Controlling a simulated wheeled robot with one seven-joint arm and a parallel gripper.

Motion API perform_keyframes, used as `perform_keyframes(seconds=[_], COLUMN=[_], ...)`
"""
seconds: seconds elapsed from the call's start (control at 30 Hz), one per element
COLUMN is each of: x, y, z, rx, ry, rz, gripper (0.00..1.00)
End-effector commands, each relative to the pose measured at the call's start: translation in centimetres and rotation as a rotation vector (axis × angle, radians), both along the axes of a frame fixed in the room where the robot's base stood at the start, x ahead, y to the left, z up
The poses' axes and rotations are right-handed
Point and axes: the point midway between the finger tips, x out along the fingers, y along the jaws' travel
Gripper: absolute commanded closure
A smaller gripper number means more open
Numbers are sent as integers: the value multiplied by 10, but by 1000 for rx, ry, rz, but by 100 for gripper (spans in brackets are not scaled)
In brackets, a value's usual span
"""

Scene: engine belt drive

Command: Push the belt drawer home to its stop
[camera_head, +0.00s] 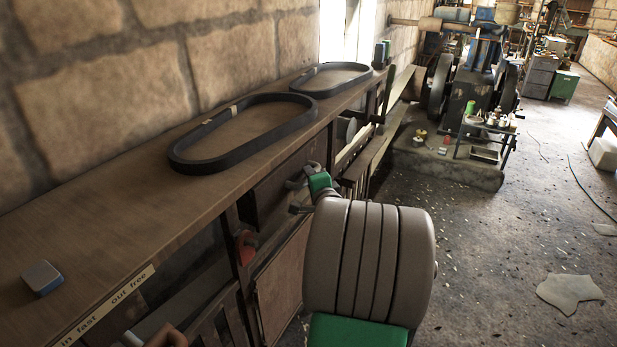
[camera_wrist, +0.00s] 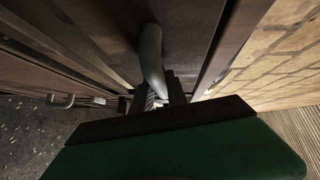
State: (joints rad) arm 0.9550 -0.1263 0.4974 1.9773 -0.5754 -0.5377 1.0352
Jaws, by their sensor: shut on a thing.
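The belt drawer has a dark brown front (camera_head: 272,190) under the long wooden bench, behind my arm. Its front (camera_wrist: 105,28) fills the upper middle of the wrist view. A curved grey metal handle (camera_wrist: 151,55) stands out from it. My gripper (camera_head: 308,186) is at the handle in the head view, with my arm reaching in from below. In the wrist view my gripper (camera_wrist: 160,93) is shut on the handle. My wrist hides the lower part of the front, and I cannot tell how far the drawer stands out.
Two black belts, a near one (camera_head: 245,128) and a far one (camera_head: 330,77), lie on the bench top (camera_head: 115,215). A large machine (camera_head: 470,95) stands beyond. The floor (camera_head: 480,250) to the right is mostly clear.

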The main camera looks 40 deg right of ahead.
Motion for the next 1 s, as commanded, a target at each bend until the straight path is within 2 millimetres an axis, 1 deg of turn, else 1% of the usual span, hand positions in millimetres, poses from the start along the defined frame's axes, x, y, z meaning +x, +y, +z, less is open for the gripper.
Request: perform_keyframes(seconds=[0.23,0.27,0.5,0.53,1.0], x=[3,3,2,2,0], y=[2,2,2,1,2], z=[3,3,3,3,3], rx=[-3,-3,-3,-3,-3], ry=[-5,-6,-5,-5,-5], rz=[7,8,6,6,5], gripper=[100,81,62,60,60])
